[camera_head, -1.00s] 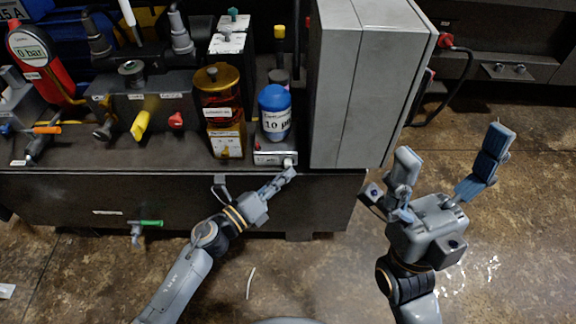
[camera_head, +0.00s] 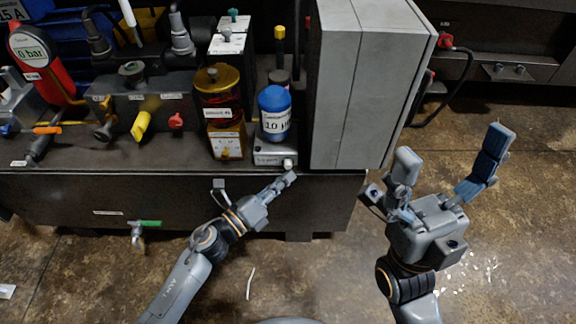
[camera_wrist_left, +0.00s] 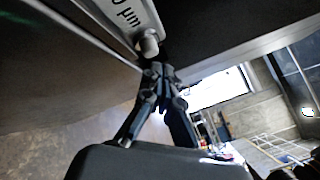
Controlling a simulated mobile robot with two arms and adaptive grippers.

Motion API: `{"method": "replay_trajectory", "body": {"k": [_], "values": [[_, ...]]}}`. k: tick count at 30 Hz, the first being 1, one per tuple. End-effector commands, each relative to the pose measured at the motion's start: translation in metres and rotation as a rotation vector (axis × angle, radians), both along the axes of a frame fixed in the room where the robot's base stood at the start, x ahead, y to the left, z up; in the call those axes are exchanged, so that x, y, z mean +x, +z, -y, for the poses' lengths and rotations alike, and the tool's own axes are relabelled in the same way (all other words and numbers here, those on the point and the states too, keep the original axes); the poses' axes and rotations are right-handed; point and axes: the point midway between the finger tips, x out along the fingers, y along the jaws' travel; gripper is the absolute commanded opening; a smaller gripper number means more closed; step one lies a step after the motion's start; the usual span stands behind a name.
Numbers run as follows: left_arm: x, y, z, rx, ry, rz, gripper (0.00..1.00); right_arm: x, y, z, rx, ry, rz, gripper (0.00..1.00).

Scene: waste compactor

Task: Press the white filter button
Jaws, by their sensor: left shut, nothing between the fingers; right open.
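The white filter button (camera_head: 288,164) is a small round knob on the front right of the grey filter base (camera_head: 268,157), under the blue-capped filter bottle (camera_head: 275,128). In the left wrist view the button (camera_wrist_left: 149,43) shows just beyond the fingertips. My left gripper (camera_head: 290,177) is shut and empty, its tips just in front of and below the button. The tips also show in the left wrist view (camera_wrist_left: 157,72); a small gap seems to part them from the button. My right gripper (camera_head: 446,168) is open and empty, right of the bench.
A tall grey cabinet (camera_head: 350,90) stands right of the filter. An amber container (camera_head: 222,110) stands to its left. A yellow handle (camera_head: 141,125) and a red knob (camera_head: 176,121) are further left. The floor in front of the bench is mostly clear.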

Motion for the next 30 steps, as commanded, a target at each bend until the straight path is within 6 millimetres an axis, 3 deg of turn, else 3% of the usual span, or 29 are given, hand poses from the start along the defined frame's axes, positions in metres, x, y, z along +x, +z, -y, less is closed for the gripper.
{"method": "replay_trajectory", "body": {"k": [13, 24, 30], "values": [[-0.007, 0.000, 0.000, 0.000, -0.001, -0.001, 0.00, 0.000, 0.001, 0.000, 0.000, 0.000, 0.000, 0.93], [-0.043, -0.001, 0.000, -0.001, -0.001, -0.002, 0.00, 0.000, 0.003, 0.000, 0.000, 0.000, 0.000, 0.93], [-0.053, 0.000, 0.000, -0.001, 0.000, -0.001, 0.00, 0.000, 0.003, 0.000, 0.000, 0.000, 0.000, 0.93]]}}
